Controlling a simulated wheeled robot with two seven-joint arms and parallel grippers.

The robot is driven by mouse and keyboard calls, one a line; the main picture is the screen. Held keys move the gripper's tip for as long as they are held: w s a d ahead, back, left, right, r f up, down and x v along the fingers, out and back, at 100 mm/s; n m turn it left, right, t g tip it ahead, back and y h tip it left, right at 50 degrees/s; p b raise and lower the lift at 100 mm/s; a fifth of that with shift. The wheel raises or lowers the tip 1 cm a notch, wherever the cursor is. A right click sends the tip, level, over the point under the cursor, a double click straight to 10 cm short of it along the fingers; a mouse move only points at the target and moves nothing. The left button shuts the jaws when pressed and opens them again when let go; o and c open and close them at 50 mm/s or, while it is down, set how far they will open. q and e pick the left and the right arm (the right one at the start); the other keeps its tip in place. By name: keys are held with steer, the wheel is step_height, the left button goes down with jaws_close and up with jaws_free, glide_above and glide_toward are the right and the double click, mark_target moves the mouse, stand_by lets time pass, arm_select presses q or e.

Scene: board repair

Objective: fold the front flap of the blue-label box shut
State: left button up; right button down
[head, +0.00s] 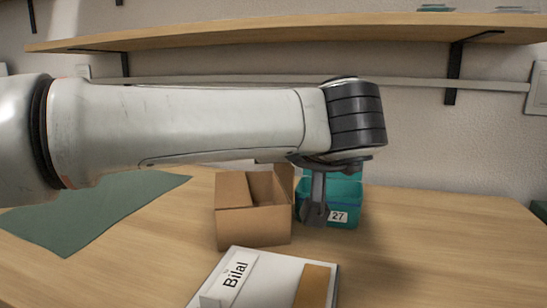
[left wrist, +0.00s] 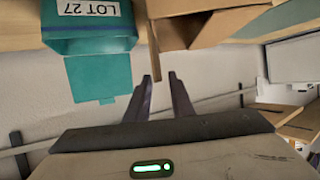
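The open brown cardboard box (head: 252,227) stands on the table, just left of my left gripper (head: 313,215). A flap hangs over its left front, and another stands up at its right side. No blue label shows on the faces in view. In the left wrist view the box (left wrist: 205,20) is at the top. A thin flap edge (left wrist: 154,50) reaches down towards the gap between my left gripper's fingertips (left wrist: 160,77). The fingers are apart; I cannot tell whether they touch the flap. My right gripper is not in view.
A teal bin (head: 350,190) labelled 27 stands right behind my left gripper, close to the box. A white panel (head: 232,262) with a "Bilal" plate lies in front. A green mat (head: 95,215) lies at left. A shelf (head: 200,38) runs above. The table's right side is clear.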

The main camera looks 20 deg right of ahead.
arm_select(q)
steer(key=shift+w, duration=0.15)
jaws_close()
steer(key=shift+w+a+f+n+h, duration=0.1)
steer(key=shift+a+f+n+h, duration=0.1)
steer(key=shift+a+n+h, duration=0.5)
steer(key=shift+w+a+f+n+h, duration=0.15)
steer(key=shift+a+n+h, duration=0.4)
steer(key=shift+n, duration=0.35)
steer(key=shift+s+a+f+n+h, duration=0.1)
steer(key=shift+a+f+n+h, duration=0.1)
steer(key=shift+a+n+h, duration=0.5)
steer(key=shift+d, duration=0.1)
